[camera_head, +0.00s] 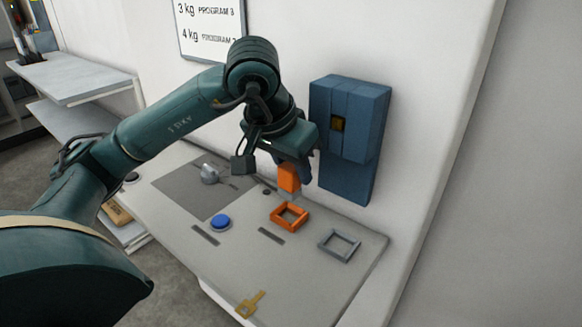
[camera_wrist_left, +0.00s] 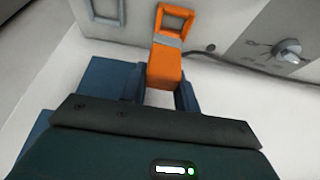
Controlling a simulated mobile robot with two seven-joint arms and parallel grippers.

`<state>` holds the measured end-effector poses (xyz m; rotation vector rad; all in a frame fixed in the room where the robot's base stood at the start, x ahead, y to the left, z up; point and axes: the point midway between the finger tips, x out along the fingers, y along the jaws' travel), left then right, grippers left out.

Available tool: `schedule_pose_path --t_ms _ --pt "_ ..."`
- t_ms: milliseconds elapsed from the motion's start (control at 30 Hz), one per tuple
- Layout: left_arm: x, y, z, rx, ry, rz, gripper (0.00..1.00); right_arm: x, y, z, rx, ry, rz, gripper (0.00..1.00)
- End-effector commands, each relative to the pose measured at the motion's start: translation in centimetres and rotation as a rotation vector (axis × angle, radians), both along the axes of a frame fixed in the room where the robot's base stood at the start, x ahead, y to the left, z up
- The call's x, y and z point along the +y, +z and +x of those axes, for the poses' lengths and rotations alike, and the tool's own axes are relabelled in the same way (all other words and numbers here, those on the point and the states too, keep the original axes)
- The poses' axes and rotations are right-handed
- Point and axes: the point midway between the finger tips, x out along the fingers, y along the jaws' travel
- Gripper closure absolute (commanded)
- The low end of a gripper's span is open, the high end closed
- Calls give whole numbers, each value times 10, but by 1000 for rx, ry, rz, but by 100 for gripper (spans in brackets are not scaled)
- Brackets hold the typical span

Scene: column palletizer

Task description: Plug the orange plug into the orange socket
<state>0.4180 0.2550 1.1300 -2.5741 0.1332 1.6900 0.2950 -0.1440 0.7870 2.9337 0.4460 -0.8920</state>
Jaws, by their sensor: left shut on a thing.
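My left gripper (camera_head: 291,173) is shut on the orange plug (camera_head: 289,179), a block with a grey lower end pointing down. The plug is just above and slightly behind the orange socket (camera_head: 276,217), a square frame on the grey panel. In the left wrist view, the gripper (camera_wrist_left: 163,90) grips the orange plug (camera_wrist_left: 163,66) between two blue fingers. The plug's grey end overlaps the near edge of the orange socket (camera_wrist_left: 161,19) in that picture; I cannot tell whether they touch. My right gripper is not in view.
A grey square frame (camera_head: 325,246) lies right of the orange socket. The grey panel (camera_head: 215,272) also carries a blue button (camera_head: 220,222), a grey knob (camera_head: 209,174) and a yellow key-shaped piece (camera_head: 250,304). A blue wall box (camera_head: 352,105) stands close right of the gripper.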

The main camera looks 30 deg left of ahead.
Motion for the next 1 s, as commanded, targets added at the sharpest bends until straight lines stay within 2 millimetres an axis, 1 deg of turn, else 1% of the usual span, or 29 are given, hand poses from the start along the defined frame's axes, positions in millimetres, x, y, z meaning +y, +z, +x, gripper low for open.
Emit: schedule_pose_path --t_ms 33,233,467,1000 --pt "9 -6 6 2 45 4 93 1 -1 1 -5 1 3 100" --pt "8 -19 5 7 39 6 93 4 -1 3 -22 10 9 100" --pt "7 -30 5 6 32 5 93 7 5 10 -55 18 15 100" --pt "6 -57 5 6 27 5 93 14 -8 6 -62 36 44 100"
